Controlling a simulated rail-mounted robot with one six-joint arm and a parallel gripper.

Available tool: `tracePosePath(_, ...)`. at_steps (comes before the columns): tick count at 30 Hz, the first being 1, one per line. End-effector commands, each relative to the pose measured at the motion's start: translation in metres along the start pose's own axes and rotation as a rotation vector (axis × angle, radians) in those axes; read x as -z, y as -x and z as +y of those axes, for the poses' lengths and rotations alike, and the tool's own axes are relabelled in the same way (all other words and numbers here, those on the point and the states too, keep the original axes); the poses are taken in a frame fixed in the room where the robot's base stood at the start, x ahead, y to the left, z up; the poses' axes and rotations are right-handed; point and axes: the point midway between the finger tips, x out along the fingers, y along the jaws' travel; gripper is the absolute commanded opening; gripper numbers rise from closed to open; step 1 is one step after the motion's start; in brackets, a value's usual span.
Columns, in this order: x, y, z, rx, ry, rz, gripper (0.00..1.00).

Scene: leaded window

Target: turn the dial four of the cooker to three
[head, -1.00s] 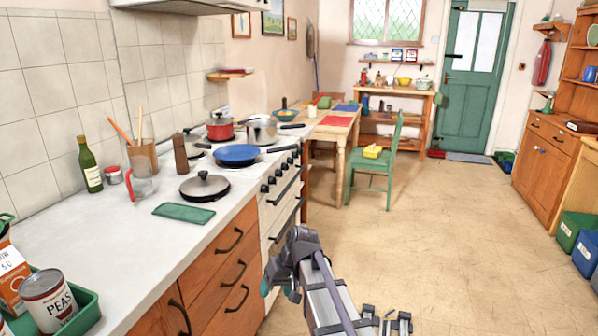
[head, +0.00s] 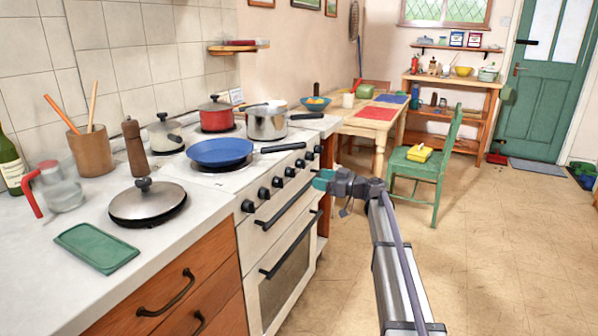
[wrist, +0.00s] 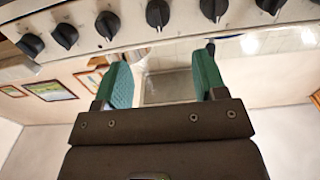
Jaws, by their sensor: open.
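The white cooker (head: 290,250) has a row of black dials (head: 277,182) along its front panel. The frames show no readable numbers, so I cannot tell which is dial four or its setting. My gripper (head: 321,180) is in front of the panel's far half, level with the dials. In the wrist view my gripper (wrist: 163,62) is open and empty, with its green fingers apart below the dial row. A black dial (wrist: 158,13) is above the gap between the fingertips, and another dial (wrist: 213,8) is above the right finger. Neither is between the fingers.
A blue pan (head: 220,152), a red pot (head: 216,117) and a steel pot (head: 267,122) stand on the cooker. The oven handles (head: 290,243) stick out below the dials. A green chair (head: 425,170) stands to the right. The floor in front is clear.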

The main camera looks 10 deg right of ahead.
Motion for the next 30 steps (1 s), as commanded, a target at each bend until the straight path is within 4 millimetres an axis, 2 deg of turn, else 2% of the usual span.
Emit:
tracePosePath(4,0.0,-0.003,0.001,0.001,0.008,-0.001,0.65)
tracePosePath(7,-0.001,-0.015,0.001,0.002,0.007,-0.002,0.65)
tracePosePath(15,-0.001,-0.079,0.001,0.004,0.005,-0.003,0.65)
tracePosePath(19,-0.001,-0.1,0.001,0.003,0.005,-0.003,0.65)
tracePosePath(23,-0.001,-0.108,0.0,0.001,0.005,-0.003,0.65)
tracePosePath(29,-0.001,-0.108,0.0,0.001,0.005,-0.003,0.65)
tracePosePath(30,-0.001,-0.108,0.0,0.001,0.005,-0.003,0.62)
